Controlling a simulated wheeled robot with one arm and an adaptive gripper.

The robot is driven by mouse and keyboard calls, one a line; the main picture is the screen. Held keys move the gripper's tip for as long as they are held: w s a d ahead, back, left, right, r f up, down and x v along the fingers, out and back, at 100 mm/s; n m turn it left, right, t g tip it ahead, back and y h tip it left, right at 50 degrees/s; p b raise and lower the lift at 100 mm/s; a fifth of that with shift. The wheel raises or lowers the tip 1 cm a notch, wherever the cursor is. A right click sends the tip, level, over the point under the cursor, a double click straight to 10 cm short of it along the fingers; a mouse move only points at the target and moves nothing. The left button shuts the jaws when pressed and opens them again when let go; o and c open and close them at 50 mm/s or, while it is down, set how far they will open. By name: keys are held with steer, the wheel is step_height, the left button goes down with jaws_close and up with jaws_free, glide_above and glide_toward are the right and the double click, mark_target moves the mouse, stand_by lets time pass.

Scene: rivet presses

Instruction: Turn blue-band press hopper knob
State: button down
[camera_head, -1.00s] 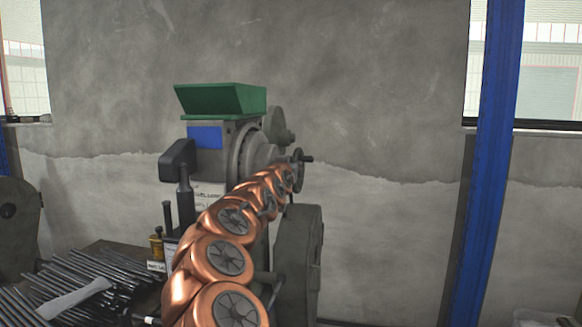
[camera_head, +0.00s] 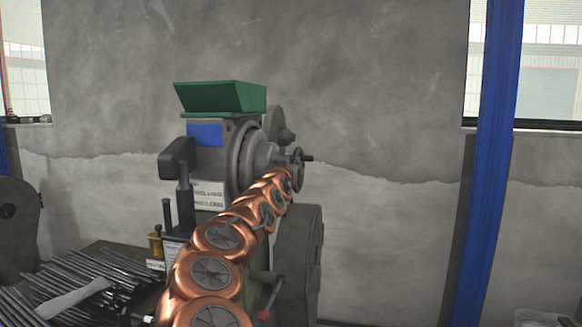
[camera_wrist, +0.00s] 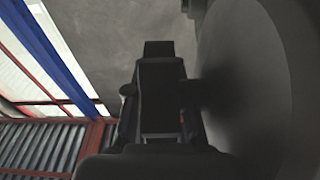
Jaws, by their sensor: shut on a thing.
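The blue-band press (camera_head: 213,165) stands in the middle of the head view, with a blue band (camera_head: 205,135) below its green hopper (camera_head: 225,98). My gripper (camera_head: 298,157) is at the right end of the press's round grey hub, at the end of my copper-coloured arm. In the wrist view my dark gripper (camera_wrist: 158,55) is shut at the end of a short dark shaft (camera_wrist: 194,94) that runs to a big round grey body on the right. The fingers hide most of the knob they hold, so its angle cannot be told.
A lever with a red end (camera_head: 265,316) and a grey wheel-like casting (camera_head: 300,255) stand close to my arm. Metal rods (camera_head: 75,280) lie on a bench at the left. A blue post (camera_head: 490,160) stands at the right, with open room before the wall.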

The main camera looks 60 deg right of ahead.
steer(key=c, duration=1.3)
jaws_free()
steer(key=shift+o, duration=0.2)
steer(key=shift+a, duration=0.15)
